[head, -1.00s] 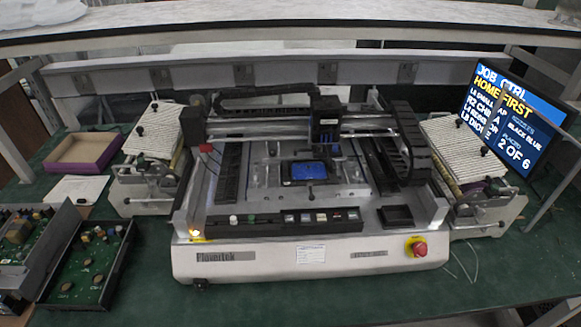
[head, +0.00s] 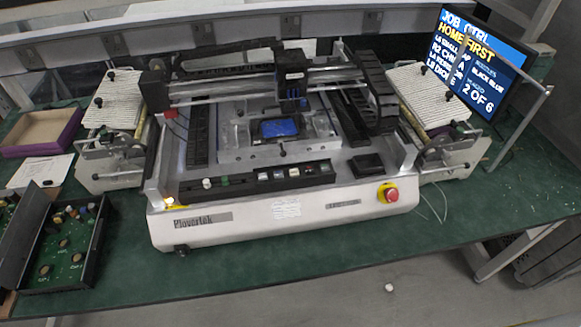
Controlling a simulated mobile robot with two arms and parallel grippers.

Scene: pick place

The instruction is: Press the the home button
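A white Plovertek pick-and-place machine (head: 250,222) stands on the green table. A black control strip (head: 245,184) runs along its front with a row of buttons. A screen (head: 478,65) at the right reads "JOB CTRL" and "HOME FIRST". Neither of my grippers is in view.
A red emergency stop knob (head: 390,194) sits on the machine's front right. An open electronics box (head: 65,250) and a purple-edged tray (head: 42,132) lie at the left. The table's front strip is clear. Floor shows at the lower right.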

